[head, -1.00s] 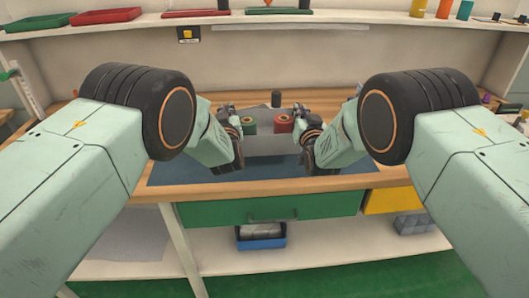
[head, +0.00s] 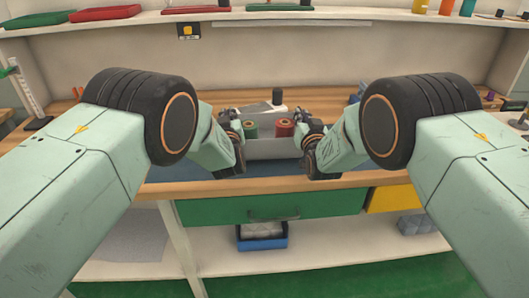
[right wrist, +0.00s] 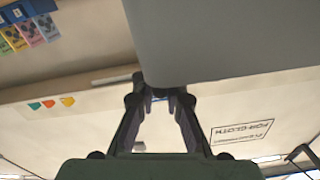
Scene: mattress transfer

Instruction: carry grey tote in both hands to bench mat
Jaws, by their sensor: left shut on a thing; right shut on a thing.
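The grey tote (head: 272,149) is in the middle of the head view, over the blue bench mat (head: 200,172). It holds a green spool (head: 251,130) and a red spool (head: 285,128). My left gripper (head: 240,130) is shut on the tote's left side, and my right gripper (head: 302,130) is shut on its right side. The tote looks level. I cannot tell whether its bottom touches the mat. In the right wrist view, the tote's grey wall (right wrist: 230,40) fills the upper right, above the fingers (right wrist: 160,93).
A dark-topped object (head: 277,97) stands behind the tote on the wooden bench (head: 80,108). A shelf with red and green trays (head: 106,13) runs above. Below the bench are a green drawer (head: 270,208) and a blue bin (head: 262,237).

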